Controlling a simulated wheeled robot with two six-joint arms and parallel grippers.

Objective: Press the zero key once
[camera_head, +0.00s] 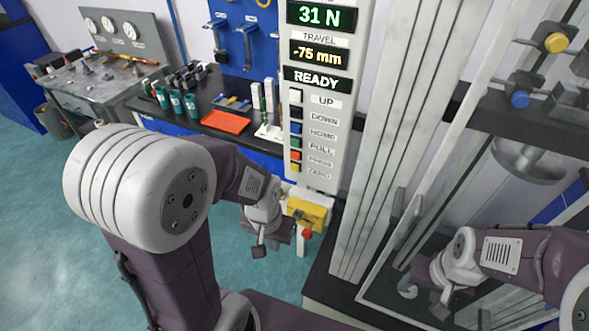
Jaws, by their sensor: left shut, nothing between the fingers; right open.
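The control panel (311,176) stands upright in the middle, with a column of coloured keys beside printed labels. The zero key (295,168) is the lowest, yellow one, next to a small label that reads roughly ZERO. The red press key (295,155) is just above it. The displays read 31 N, -75 mm and READY. My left gripper (267,246) is shut and empty, below and left of the zero key, apart from the panel. My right gripper (436,294) is open and low at the right, by the machine frame; its fingertips are partly hard to make out.
A yellow box (308,211) with a red knob sits just below the panel, close to my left gripper. Tall grey machine columns (392,130) stand right of the panel. A dark bench behind holds teal bottles (177,102) and an orange tray (225,121).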

